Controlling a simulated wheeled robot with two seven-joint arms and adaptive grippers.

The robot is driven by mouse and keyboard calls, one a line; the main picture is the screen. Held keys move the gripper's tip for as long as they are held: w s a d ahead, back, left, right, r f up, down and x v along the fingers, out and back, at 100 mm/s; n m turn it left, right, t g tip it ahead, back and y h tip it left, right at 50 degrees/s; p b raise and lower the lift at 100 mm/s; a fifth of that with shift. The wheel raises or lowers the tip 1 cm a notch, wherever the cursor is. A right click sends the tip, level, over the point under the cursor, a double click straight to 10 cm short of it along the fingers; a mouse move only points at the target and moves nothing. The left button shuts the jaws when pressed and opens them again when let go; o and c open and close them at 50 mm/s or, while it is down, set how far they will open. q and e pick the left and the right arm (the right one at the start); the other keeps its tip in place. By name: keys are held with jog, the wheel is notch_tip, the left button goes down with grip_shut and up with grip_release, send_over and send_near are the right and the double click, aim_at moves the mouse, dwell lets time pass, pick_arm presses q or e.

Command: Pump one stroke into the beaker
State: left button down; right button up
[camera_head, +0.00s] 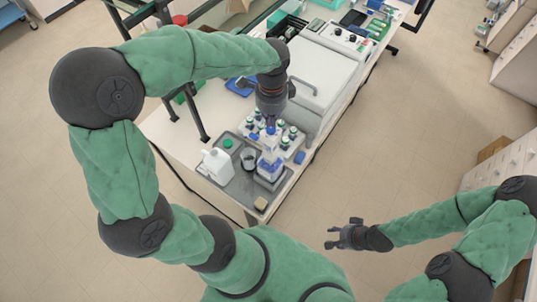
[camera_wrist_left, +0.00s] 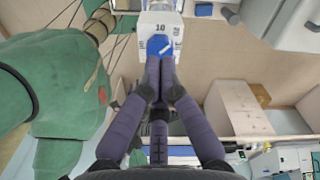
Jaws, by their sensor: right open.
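My right gripper (camera_head: 341,235) is open and empty, off the table at the lower right.
A white jug (camera_head: 217,166) and a green-topped item (camera_head: 228,143) stand left of the beaker on the grey tray (camera_head: 235,188). A rack of several small bottles (camera_head: 287,139) is behind the pump bottle. A large white instrument (camera_head: 318,72) stands further back.

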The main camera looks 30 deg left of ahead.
pick_arm(q)
jog(key=shift+r, duration=0.1)
jog(key=shift+r+p, duration=1.95)
jog(key=shift+r, duration=0.5)
jog(key=shift+f, duration=0.1)
